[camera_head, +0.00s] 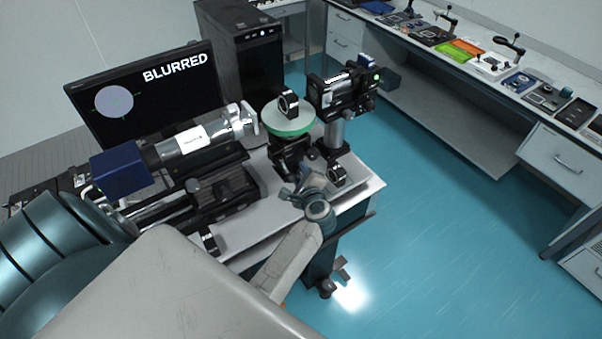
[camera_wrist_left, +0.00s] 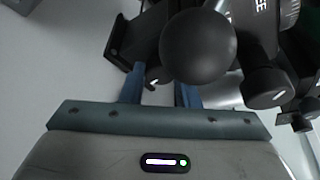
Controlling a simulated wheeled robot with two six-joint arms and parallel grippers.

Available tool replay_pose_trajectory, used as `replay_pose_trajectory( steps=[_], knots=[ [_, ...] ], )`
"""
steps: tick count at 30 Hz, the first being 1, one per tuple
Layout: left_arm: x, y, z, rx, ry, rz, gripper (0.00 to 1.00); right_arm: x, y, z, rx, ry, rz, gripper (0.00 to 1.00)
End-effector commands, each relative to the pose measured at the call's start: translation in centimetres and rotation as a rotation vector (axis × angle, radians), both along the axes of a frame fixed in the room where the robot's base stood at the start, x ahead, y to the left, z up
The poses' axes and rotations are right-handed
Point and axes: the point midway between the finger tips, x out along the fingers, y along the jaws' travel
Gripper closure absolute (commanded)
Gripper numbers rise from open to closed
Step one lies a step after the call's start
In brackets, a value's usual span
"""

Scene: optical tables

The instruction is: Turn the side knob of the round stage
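The round stage (camera_head: 288,119) is a pale disc with a green rim on a black mount, near the table's right end. It carries an upright black ring. My left gripper (camera_head: 296,190) is just in front of and below the stage, by the black mount. A black ball-shaped knob (camera_wrist_left: 198,47) looms close by the right finger, and a black cylindrical knob (camera_wrist_left: 266,86) is further right. I cannot tell which is the side knob. The fingertips are partly hidden. My right gripper is not in view.
A monitor (camera_head: 190,92) reads "BLURRED" beside a grey disc. A silver lens tube (camera_head: 195,137) with a blue box lies left of the stage. A black camera-like unit (camera_head: 343,92) stands on a post to the right. A black ring piece (camera_head: 337,176) is near my gripper. Floor is open right.

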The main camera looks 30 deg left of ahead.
Motion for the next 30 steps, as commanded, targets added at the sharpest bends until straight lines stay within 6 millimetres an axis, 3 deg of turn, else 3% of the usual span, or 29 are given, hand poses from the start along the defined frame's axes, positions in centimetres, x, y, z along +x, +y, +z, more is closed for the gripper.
replay_pose_trajectory(
  steps=[17, 18, 19, 30],
  knots=[
    [0.01, -0.07, -0.09, 0.036, 0.094, 0.0, 0.94, 0.09, -0.01, -0.61, 0.0, -0.001, 0.0, 0.64],
    [0.01, -0.07, -0.09, 0.036, 0.094, 0.0, 0.66, 0.09, -0.01, -0.61, 0.0, -0.001, 0.0, 0.64],
    [0.0, -0.07, -0.08, 0.036, 0.094, 0.0, 0.62, 0.09, -0.01, -0.61, 0.0, -0.001, 0.0, 0.64],
    [0.26, -0.52, 0.05, 0.036, 0.091, -0.001, 0.62, 0.33, -0.03, -0.87, 0.0, -0.004, 0.0, 0.64]
  ],
)
